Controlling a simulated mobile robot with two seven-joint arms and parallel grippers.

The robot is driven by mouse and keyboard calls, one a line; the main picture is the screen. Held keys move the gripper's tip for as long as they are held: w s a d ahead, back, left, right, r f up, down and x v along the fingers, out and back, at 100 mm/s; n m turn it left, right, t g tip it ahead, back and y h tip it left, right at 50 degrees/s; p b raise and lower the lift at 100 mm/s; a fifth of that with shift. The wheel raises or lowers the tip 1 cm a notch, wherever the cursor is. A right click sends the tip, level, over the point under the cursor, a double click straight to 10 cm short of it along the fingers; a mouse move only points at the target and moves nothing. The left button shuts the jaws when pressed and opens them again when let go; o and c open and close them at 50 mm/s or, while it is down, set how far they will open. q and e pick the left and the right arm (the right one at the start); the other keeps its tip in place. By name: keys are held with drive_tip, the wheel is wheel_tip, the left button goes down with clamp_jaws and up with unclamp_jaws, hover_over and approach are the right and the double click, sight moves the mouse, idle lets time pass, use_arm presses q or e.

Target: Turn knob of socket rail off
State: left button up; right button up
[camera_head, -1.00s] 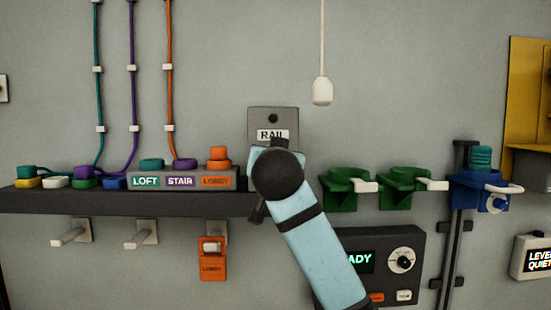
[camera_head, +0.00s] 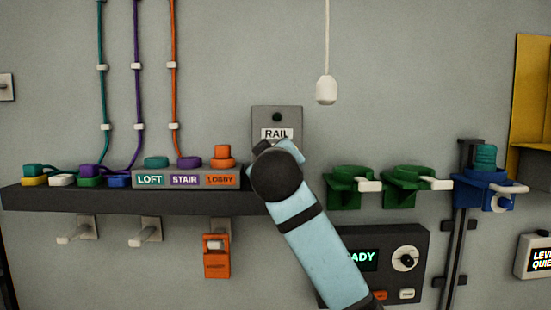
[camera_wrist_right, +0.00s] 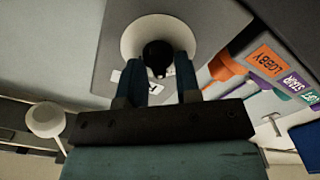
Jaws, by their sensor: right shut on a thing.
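The socket rail's grey plate (camera_head: 290,115) is on the wall, with a RAIL label and a small dark green lamp that looks unlit. My right arm covers its lower part in the head view. In the right wrist view the plate (camera_wrist_right: 108,45) carries a white round dial (camera_wrist_right: 132,36) with a black knob (camera_wrist_right: 157,52) in its middle. My right gripper (camera_wrist_right: 160,62) is shut on the knob, one dark blue finger on each side. The knob's exact angle is hard to read. My left gripper is not in view.
Left of the plate, a dark shelf (camera_head: 130,200) holds coloured plugs and the LOFT, STAIR and LOBBY sockets (camera_head: 186,180). Green holders (camera_head: 350,186) are to the right, above a dark control panel (camera_head: 400,240). A white pull cord (camera_head: 326,90) hangs nearby.

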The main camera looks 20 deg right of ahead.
drive_tip(key=shift+n, duration=0.5)
drive_tip(key=o, duration=0.8)
drive_tip(key=shift+o, duration=0.2)
drive_tip(key=b+v, duration=0.4)
drive_tip(key=v, duration=1)
